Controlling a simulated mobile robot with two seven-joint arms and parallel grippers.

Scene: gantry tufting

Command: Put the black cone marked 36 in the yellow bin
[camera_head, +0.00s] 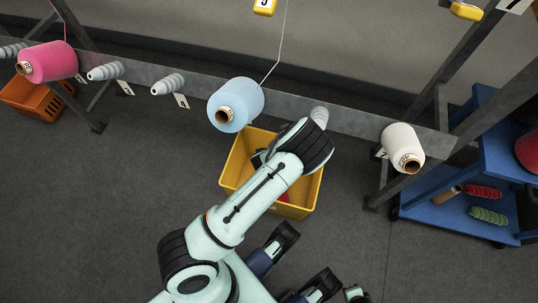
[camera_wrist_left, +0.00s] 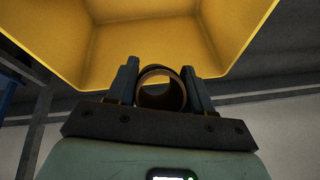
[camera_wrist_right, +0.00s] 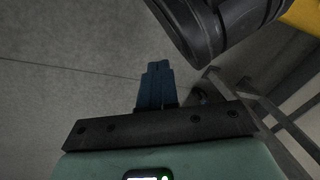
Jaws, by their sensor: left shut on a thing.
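My left gripper (camera_wrist_left: 158,80) is shut on a tube-ended thing, which I take to be the black cone (camera_wrist_left: 162,92). Its open brown tube end faces the camera between the fingers; most of its body and any number are hidden. The yellow bin (camera_head: 237,158) stands on the floor below the rail. It fills the top of the left wrist view (camera_wrist_left: 95,62), with the gripper and held tube at its near rim. In the head view my left arm covers the middle of the bin and hides the gripper. My right gripper (camera_wrist_right: 156,78) is shut and empty over grey floor.
A rail with pegs crosses above the bin. It carries a pink cone (camera_head: 50,62), a light blue cone (camera_head: 236,103) and a white cone (camera_head: 402,146). An orange crate (camera_head: 30,98) is at left, a blue shelf (camera_head: 440,203) at right. Something red shows inside the bin.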

